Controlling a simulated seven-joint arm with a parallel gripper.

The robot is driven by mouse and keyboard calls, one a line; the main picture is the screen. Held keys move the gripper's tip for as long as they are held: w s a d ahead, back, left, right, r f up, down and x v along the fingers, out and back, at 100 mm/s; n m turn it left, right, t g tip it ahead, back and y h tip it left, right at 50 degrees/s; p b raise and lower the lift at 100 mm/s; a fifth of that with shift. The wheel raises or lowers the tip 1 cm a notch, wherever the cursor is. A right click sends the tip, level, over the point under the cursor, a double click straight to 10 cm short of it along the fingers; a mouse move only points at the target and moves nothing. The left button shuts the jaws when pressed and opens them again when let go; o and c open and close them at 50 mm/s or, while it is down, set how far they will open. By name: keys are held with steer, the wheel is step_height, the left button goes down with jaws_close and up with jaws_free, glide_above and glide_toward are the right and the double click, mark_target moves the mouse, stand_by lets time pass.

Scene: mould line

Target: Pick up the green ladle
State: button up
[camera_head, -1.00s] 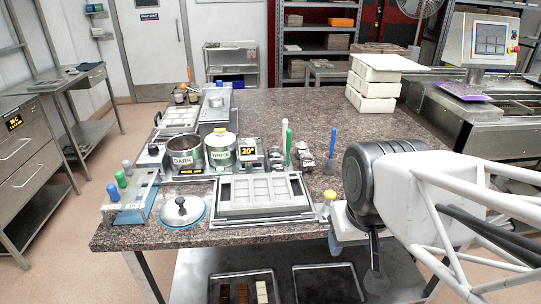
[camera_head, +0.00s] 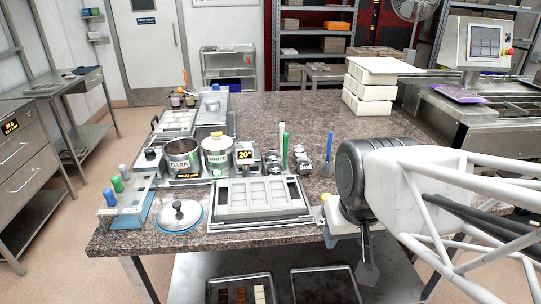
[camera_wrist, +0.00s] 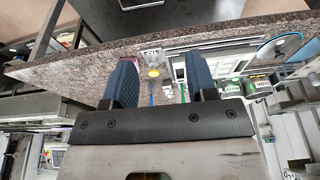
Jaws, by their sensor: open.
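A green-handled ladle (camera_head: 284,146) stands upright toward the back of the worktop group, behind the grey mould tray. A blue-handled ladle (camera_head: 329,152) stands to its right. In the wrist view, the picture is turned over; the green handle (camera_wrist: 183,92) and the blue handle (camera_wrist: 151,92) show small between my fingers, well beyond them. My gripper (camera_wrist: 163,75) is open, with two dark blue fingers and nothing between them. In the head view, my arm is at the right front edge of the table, apart from the green ladle. The ladles' lower ends are unclear.
The mould tray (camera_head: 261,197) lies at the table front. The DARK pot (camera_head: 183,162) and WHITE pot (camera_head: 217,158) stand left of the green ladle. A lidded round item (camera_head: 180,214) sits front left. White blocks (camera_head: 371,88) are stacked back right. The back middle is clear.

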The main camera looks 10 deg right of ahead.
steer(key=w+a+t, duration=0.1)
steer(key=w+t, duration=0.4)
steer(key=w, duration=2.2)
steer(key=t, duration=0.5)
glide_toward(286, 138)
steer(key=x, duration=0.3)
steer(key=shift+w+d+f, duration=0.15)
steer(key=shift+f, duration=0.1)
steer(key=shift+w, duration=0.1)
steer(key=shift+x, duration=1.2)
steer(key=shift+f, duration=0.1)
steer(key=shift+x, duration=2.55)
jaws_close()
